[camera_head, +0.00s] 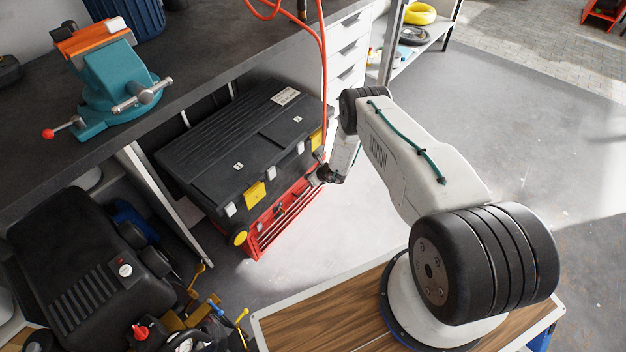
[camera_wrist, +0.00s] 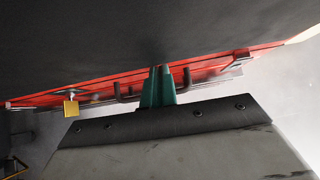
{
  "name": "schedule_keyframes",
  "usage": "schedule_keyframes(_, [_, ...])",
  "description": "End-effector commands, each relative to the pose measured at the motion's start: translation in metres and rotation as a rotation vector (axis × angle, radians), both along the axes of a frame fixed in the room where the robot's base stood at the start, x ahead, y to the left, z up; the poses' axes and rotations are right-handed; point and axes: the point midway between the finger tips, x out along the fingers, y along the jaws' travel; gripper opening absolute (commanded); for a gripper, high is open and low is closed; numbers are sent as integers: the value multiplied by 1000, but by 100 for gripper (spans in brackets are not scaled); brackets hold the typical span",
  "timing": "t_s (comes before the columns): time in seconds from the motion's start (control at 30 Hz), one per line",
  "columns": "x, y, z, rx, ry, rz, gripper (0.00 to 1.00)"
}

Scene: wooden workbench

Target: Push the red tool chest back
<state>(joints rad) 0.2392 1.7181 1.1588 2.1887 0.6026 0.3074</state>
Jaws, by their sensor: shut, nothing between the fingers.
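The red tool chest (camera_head: 262,238) stands on the floor under the workbench, below a large black toolbox (camera_head: 235,150) with yellow latches. Only its red front, with metal trim and handles, shows in the camera_head view. In the wrist view the chest (camera_wrist: 215,70) is a slanted red strip with a dark surface above it and a gold padlock-like piece (camera_wrist: 71,106) at left. My gripper (camera_head: 318,178) is at the chest's right end, with its green fingers (camera_wrist: 160,72) shut and empty. The fingertips are at the red front; I cannot tell whether they touch it.
The workbench (camera_head: 180,100) carries a teal vise (camera_head: 115,80). A red cable (camera_head: 323,70) hangs down beside the toolbox. A black machine (camera_head: 85,265) stands at lower left. White drawers (camera_head: 348,45) are behind. The floor (camera_head: 480,130) to the right is clear.

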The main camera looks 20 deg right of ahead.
Motion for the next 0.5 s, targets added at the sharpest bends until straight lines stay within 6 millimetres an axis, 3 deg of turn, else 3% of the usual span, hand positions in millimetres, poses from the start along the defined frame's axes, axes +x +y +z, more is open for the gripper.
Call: schedule_keyframes(0.5, [5, 1, 4, 3, -13, 5, 0])
